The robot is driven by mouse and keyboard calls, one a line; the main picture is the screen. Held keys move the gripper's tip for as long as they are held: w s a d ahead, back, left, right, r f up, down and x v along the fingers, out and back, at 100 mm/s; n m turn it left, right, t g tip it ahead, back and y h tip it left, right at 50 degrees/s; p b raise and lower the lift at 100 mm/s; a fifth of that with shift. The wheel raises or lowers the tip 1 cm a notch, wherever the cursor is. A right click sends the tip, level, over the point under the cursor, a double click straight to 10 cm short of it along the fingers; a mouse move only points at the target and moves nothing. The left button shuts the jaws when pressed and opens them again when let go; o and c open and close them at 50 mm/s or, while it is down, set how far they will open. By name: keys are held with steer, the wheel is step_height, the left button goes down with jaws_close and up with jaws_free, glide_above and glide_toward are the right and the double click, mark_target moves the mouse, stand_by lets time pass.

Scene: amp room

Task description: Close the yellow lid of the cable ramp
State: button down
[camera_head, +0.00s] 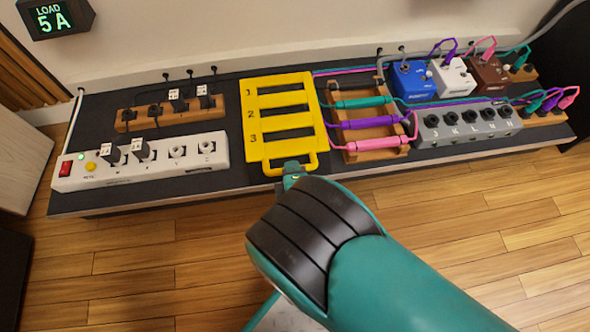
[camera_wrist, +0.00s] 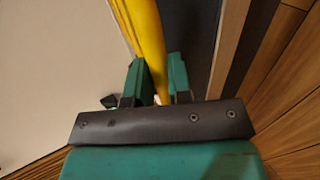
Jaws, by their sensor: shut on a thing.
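The yellow lid (camera_head: 315,110), a slotted frame marked 1, 2 and 3, is at the middle of the dark platform in the head view. It lies to the left of the wooden cable ramp (camera_head: 386,147), not over its channels. Teal, purple and pink cables (camera_head: 372,122) run across the ramp. My gripper (camera_head: 293,170) is at the lid's front edge, shut on its handle (camera_head: 312,162). In the wrist view a yellow bar (camera_wrist: 146,38) of the lid passes between my green fingers (camera_wrist: 157,82). I cannot tell the lid's exact tilt.
A white power strip (camera_head: 140,160) and a wooden plug rack (camera_head: 168,113) stand left of the lid. Blue (camera_head: 412,80), white and brown pedals and a grey jack box (camera_head: 468,127) stand to the right. The wooden floor (camera_head: 130,265) in front is clear.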

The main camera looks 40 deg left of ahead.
steer(key=shift+s+d+f, duration=0.2)
steer(key=shift+d+f, duration=0.3)
steer(key=shift+f, duration=0.35)
steer(key=c, duration=1.1)
jaws_free()
steer(key=shift+f, duration=0.1)
steer(key=shift+o, duration=0.2)
steer(key=shift+w, duration=0.15)
steer(key=shift+d+r, duration=0.1)
steer(key=shift+r, duration=0.1)
steer(key=p+v, duration=0.4)
steer(key=v, duration=0.3)
steer(key=shift+r, duration=0.3)
